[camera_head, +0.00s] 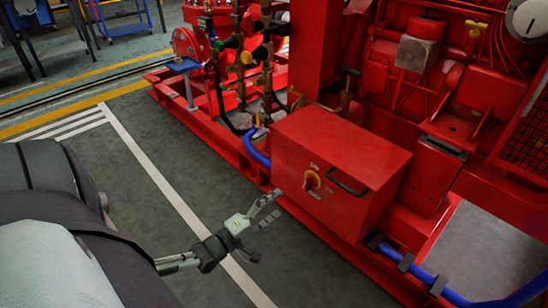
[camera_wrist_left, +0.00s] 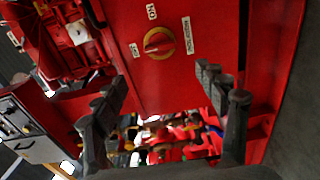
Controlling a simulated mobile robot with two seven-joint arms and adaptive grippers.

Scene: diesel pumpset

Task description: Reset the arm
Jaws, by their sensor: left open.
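My left gripper (camera_head: 262,228) is open and empty in the head view. It hangs over the grey floor in front of a red control box and to the left of its knob, apart from the box. In the left wrist view its two fingers (camera_wrist_left: 163,88) are spread wide, with the box face beyond them. My right gripper is not in view.
The red pumpset base frame (camera_head: 215,128) runs along the floor beside the box. A blue hose (camera_head: 255,150) passes left of the box, and another (camera_head: 490,300) lies at the lower right. The grey floor (camera_head: 150,130) with white lines is clear on the left.

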